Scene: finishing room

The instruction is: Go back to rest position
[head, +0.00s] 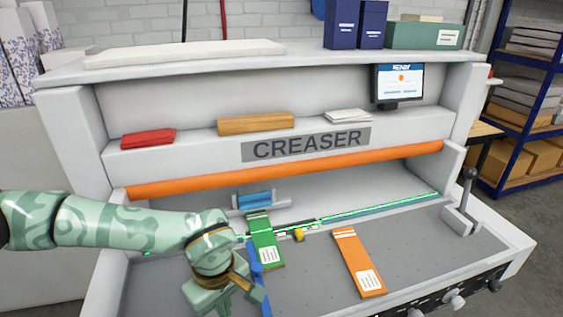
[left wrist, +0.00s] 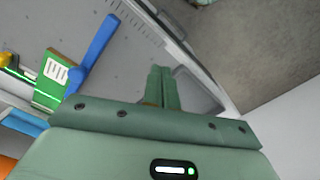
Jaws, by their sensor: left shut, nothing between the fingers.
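My left arm comes in from the left in the head view. Its gripper (head: 228,303) hangs low over the front left of the creaser bed (head: 308,262). In the left wrist view the left gripper's fingers (left wrist: 161,88) are together with nothing between them. A green card (head: 265,241) lies on the bed just beyond the gripper, apart from it; it also shows in the left wrist view (left wrist: 50,88). An orange card (head: 357,262) lies to the right of the green card. My right gripper does not show.
A blue bar (head: 257,268) lies between the gripper and the green card. A lever (head: 466,198) stands at the bed's right end. A screen (head: 398,83) and an orange roller (head: 290,170) are behind. Blue shelving (head: 530,95) stands at right. The bed's right part is clear.

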